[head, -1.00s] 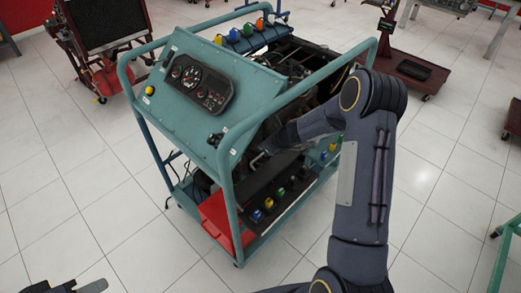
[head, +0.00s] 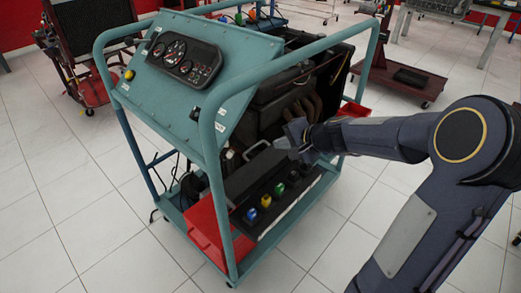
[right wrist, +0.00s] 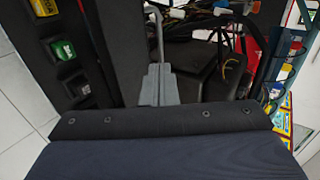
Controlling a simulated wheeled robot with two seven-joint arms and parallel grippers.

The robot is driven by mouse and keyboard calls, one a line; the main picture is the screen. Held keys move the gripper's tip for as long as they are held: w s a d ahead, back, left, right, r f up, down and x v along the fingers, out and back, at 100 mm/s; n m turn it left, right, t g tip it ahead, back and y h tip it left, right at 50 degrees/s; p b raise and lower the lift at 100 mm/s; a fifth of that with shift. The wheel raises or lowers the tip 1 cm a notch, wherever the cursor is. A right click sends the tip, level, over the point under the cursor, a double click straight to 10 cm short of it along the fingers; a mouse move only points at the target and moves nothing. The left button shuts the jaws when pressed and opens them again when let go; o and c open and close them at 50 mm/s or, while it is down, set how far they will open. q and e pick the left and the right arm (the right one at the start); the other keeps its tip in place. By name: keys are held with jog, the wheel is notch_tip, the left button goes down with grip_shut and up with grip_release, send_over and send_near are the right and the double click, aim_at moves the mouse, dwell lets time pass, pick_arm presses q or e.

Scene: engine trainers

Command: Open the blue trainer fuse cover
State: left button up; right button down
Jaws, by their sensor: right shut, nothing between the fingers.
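The blue trainer is a teal-framed cart (head: 222,70) in the middle of the head view. On its lower part a long dark panel (head: 255,172), which looks like the fuse cover, lies beside a row of coloured relays (head: 265,201). The relays are uncovered. The panel also shows upright in the right wrist view (right wrist: 115,50), with relays (right wrist: 62,50) to its left. My right gripper (head: 285,143) is at the panel's far end, shut and empty. In the right wrist view its fingers (right wrist: 160,85) point at a thin metal bar (right wrist: 157,30); contact is unclear. My left gripper is out of view.
A gauge panel (head: 185,60) slopes above the cart's front. A red tray (head: 205,232) lies on its lower shelf. The teal frame post (head: 218,190) stands left of the relays. Clear tiled floor (head: 330,240) lies at the right front.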

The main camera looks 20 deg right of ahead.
aim_at(255, 147)
jog(key=b+x, duration=0.1)
jog(key=x, duration=0.9)
jog(key=shift+w+a+f, duration=0.1)
jog(key=shift+w, duration=0.05)
jog(key=shift+p, duration=0.3)
jog(key=w+p, duration=0.1)
jog(key=p, duration=0.2)
jog(key=g+p, duration=0.1)
jog(key=p, duration=0.2)
jog(key=shift+w+a, duration=0.4)
jog(key=b+x, duration=0.1)
jog(key=x, duration=0.2)
jog(key=shift+w+a, duration=0.1)
jog(key=shift+w, duration=0.25)
